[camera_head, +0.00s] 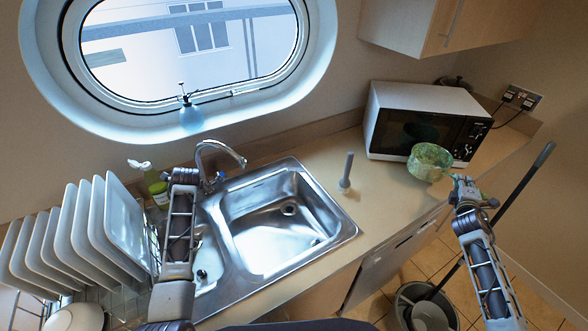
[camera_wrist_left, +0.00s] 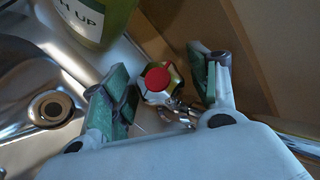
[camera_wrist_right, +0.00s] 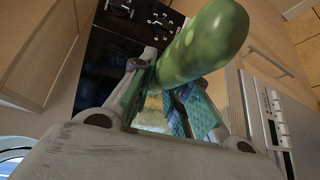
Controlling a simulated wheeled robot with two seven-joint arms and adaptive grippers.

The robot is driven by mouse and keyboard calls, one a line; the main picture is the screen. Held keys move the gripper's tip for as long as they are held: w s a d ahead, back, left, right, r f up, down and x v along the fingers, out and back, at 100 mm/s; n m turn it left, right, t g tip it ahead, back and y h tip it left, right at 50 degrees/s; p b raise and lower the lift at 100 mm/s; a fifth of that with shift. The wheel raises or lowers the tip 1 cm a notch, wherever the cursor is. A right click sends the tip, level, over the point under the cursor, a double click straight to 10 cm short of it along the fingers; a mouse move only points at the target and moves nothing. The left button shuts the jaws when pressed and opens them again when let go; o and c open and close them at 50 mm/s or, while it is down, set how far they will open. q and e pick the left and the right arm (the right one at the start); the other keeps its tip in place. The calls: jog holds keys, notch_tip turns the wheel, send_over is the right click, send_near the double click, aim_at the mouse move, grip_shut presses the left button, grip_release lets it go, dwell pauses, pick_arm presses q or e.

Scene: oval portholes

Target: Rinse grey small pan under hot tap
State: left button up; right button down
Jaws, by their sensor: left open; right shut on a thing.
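A mottled green small pan (camera_head: 430,162), not grey in these views, is held in the air in front of the microwave. My right gripper (camera_head: 464,186) is shut on its near side; it fills the top of the right wrist view (camera_wrist_right: 205,40). The chrome tap (camera_head: 220,150) stands behind the sink (camera_head: 265,225), its spout arching over. My left gripper (camera_head: 185,176) is beside the tap, above the sink's left part. In the left wrist view, the red-topped tap knob (camera_wrist_left: 157,80) lies between the open fingers. Whether they touch it, I cannot tell. I see no clear water stream.
A rack of upright white plates (camera_head: 75,235) stands left of the sink. A green soap bottle (camera_head: 158,190) stands close to my left gripper. A grey upright rod (camera_head: 346,170) stands between sink and microwave (camera_head: 420,115). A mop bucket (camera_head: 425,305) is on the floor.

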pick_arm(q)
jog(key=c, duration=1)
jog(key=shift+n+g+h, duration=0.5)
jog(key=shift+n+g, duration=1.4)
jog(key=shift+g, duration=0.2)
jog(key=o, duration=1)
